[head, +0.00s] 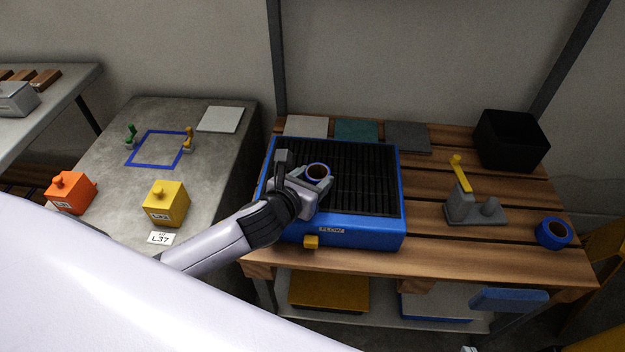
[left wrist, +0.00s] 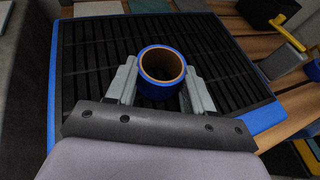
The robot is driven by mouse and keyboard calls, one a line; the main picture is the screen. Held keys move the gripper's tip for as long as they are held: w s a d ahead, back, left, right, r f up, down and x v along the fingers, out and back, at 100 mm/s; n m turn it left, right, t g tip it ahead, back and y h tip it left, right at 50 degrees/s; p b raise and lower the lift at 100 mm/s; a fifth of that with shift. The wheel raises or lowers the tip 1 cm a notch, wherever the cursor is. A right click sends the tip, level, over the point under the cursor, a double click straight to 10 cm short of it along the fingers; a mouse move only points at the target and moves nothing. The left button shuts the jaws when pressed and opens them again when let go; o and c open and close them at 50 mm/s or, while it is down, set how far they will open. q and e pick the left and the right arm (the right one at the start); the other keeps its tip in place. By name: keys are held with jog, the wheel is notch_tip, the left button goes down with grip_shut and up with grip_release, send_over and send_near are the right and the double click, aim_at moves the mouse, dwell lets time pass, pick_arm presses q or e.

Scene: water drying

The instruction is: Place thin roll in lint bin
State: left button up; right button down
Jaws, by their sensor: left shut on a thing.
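The thin roll (head: 318,171) has a thin blue wall around a brown cardboard core. My left gripper (head: 312,182) is shut on it over the dark slatted grille (head: 365,180) of the blue-framed unit. In the left wrist view the roll (left wrist: 162,65) stands between the two grey fingers, its open end facing the camera. How far it is above the slats is hard to tell. A black open bin (head: 512,140), which looks like the lint bin, stands at the back right of the wooden bench.
A thicker blue roll (head: 553,233) lies at the bench's right front. A grey stand with a yellow lever (head: 475,207) stands between the blue unit and that roll. Flat grey and green pads (head: 356,131) lie behind the unit. Orange (head: 70,193) and yellow (head: 165,204) blocks sit on the left table.

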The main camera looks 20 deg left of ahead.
pick_arm(q)
jog(key=shift+f, duration=0.15)
jog(key=o, duration=1)
